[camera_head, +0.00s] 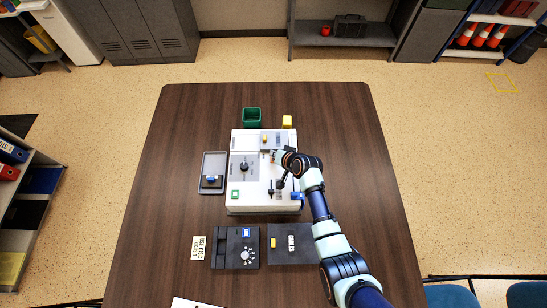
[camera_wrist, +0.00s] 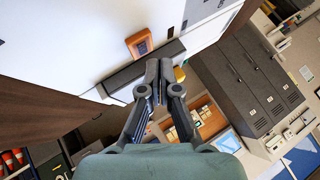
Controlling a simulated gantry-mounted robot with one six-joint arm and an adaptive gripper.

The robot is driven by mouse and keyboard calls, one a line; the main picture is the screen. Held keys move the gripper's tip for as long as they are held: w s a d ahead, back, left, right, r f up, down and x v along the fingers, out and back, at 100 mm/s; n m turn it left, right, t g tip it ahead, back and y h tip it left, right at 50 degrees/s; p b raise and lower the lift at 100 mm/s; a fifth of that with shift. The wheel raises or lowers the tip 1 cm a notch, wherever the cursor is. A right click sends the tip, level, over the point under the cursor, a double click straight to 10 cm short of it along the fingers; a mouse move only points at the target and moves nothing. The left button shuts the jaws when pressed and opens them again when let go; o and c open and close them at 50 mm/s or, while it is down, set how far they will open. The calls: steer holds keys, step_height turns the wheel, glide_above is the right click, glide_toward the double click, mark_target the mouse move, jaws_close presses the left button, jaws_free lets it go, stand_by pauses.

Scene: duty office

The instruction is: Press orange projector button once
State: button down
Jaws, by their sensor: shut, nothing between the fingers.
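The orange button (camera_wrist: 139,43), a small orange block with a grey centre, sits on the white surface of the device in the wrist view. The white device (camera_head: 250,201) stands in the middle of the dark table in the head view. My gripper (camera_wrist: 158,70) has its two fingers together and empty. In the wrist view its tips show just below and right of the orange button, across a dark grey bar (camera_wrist: 140,70). I cannot tell whether they touch anything. In the head view my gripper (camera_head: 273,156) is small above the device's right side, and the orange button is hard to make out there.
A yellow knob (camera_head: 264,139) sits on the device's back panel. A green bin (camera_head: 252,116) and a yellow block (camera_head: 287,121) stand behind it. A dark tray (camera_head: 213,163) lies left, and two dark panels (camera_head: 236,262) (camera_head: 291,258) lie in front. The table's left side is clear.

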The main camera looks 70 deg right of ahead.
step_height(320, 180, up, 5)
steer(key=p, duration=0.4)
steer(key=shift+f, duration=0.1)
stand_by(0.7)
